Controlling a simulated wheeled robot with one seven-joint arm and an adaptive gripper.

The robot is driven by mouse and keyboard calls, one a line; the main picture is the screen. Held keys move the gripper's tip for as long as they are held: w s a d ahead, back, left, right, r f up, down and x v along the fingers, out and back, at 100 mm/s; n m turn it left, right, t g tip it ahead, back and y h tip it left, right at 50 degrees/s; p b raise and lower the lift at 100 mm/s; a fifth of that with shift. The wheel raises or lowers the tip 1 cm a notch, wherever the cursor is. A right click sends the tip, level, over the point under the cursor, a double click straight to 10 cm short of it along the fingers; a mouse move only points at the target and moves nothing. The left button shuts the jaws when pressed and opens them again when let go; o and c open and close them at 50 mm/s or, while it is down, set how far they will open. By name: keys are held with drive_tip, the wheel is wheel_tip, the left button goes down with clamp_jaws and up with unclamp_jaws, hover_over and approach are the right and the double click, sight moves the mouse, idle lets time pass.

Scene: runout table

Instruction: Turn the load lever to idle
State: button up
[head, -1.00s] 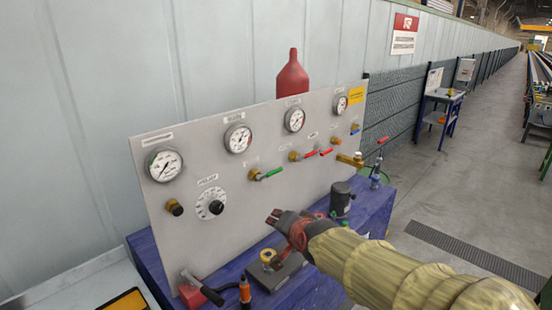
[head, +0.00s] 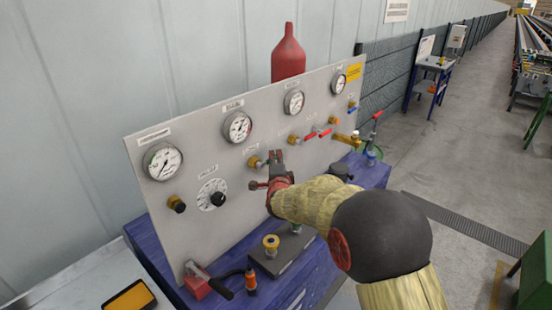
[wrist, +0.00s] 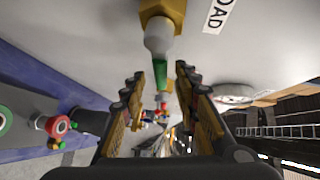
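The load valve has a brass body (head: 254,162) on the grey panel, left of centre in the head view. In the wrist view its brass nut (wrist: 162,14) is at the top, beside a label reading "OAD". Its green lever (wrist: 160,73) points down the picture, between my fingers. My gripper (head: 266,171) is at the panel in front of this valve and hides the lever in the head view. In the wrist view my gripper (wrist: 162,98) is open, with a finger on each side of the lever's line and visible gaps. Contact does not show.
Red-handled valves (head: 318,133) sit right of my gripper on the same panel (head: 225,260). A black dial (head: 212,195) is to the left, with gauges above. A grey block with brass fittings (head: 271,243) stands on the blue bench below. A red-handled tool (head: 203,284) lies at front left.

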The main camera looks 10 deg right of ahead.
drive_tip(key=shift+x, duration=1.25)
drive_tip(key=shift+c, duration=0.5)
clamp_jaws()
